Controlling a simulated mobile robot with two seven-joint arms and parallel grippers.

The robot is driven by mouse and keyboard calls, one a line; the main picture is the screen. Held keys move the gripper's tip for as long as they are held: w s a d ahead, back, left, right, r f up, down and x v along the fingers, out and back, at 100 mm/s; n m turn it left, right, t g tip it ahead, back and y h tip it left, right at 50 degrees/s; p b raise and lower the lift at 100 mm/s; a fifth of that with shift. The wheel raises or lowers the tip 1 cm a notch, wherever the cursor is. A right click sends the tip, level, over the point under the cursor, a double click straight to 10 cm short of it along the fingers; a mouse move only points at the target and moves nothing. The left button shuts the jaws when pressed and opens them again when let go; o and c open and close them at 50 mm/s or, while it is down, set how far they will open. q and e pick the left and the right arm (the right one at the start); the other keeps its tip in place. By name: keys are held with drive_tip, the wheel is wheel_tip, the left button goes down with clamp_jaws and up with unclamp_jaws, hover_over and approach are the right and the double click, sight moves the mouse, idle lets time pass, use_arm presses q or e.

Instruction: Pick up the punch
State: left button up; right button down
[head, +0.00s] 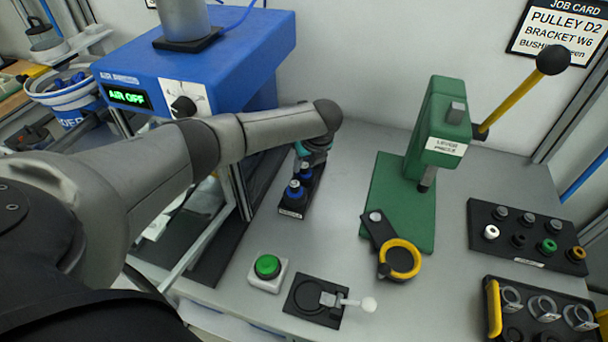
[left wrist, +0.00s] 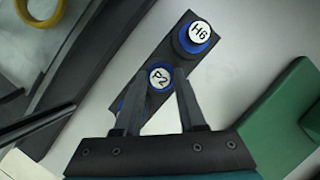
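A dark narrow rack (head: 293,211) stands on the bench beside the blue press, holding blue-collared tools with round white caps. In the left wrist view, one cap reads P2 (left wrist: 160,76) and another reads H6 (left wrist: 201,32); the P2 one appears to be the punch. My left gripper (left wrist: 165,78) is open over the rack, its two fingers apart with the P2 cap between their tips in the picture. I cannot tell whether they touch it. In the head view, my left gripper (head: 314,158) hides the rack's far part. My right gripper is not in view.
A blue press (head: 230,60) reading AIR OFF stands left of the rack. A green lever press (head: 392,205) stands right. A green button (head: 267,266) and a toggle clamp (head: 318,300) are in front. Trays of parts (head: 525,236) fill the right. Bare bench lies between rack and lever press.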

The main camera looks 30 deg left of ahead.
use_arm(q)
clamp_jaws()
idle(0.9)
